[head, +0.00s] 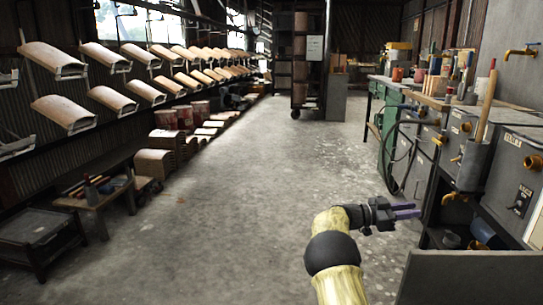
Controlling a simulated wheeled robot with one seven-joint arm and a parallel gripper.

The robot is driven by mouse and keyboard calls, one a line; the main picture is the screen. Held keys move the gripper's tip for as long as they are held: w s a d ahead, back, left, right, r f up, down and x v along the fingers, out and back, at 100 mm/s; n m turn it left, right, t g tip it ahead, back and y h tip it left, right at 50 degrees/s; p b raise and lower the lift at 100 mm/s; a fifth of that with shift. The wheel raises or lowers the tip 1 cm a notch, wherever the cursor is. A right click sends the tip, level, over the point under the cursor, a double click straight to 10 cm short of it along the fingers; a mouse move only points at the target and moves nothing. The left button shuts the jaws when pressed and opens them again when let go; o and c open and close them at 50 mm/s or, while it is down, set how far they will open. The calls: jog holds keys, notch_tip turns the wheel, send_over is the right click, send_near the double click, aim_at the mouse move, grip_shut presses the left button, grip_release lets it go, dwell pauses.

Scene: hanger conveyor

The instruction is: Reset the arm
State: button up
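My arm rises from the bottom of the head view, pale yellow with a black joint.
A workbench (437,98) and grey control boxes (520,175) line the right side. Curved tiles (66,113) hang on racks at left. A low wooden bench (95,197) and a dark table (38,240) stand below. The middle floor (255,165) is clear.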

notch_tip(320, 180, up, 7)
jog(key=w+a+n+t+y+p, duration=0.1)
jog(key=w+n+t+y+p, duration=0.3)
jog(key=n+t, duration=0.5)
jog(key=s+a+n+t+y+p, duration=0.3)
jog(key=s+a+n+y+p, duration=0.3)
jog(key=a+y, duration=0.55)
jog(key=s+a+f+n+g+y+p, duration=0.1)
jog(key=s+a+g+p, duration=0.2)
jog(key=s, duration=0.8)
jog(key=s+a+f+n+g+y+p, duration=0.1)
jog(key=s+a+n+g+y+p, duration=0.3)
jog(key=s, duration=0.6)
jog(key=s+a+f+m+g+h, duration=0.1)
jog(key=s+a, duration=0.4)
jog(key=s, duration=0.6)
notch_tip(320, 180, up, 37)
jog(key=p, duration=3.7)
jog(key=shift+w+a, duration=0.2)
jog(key=shift+w, duration=0.2)
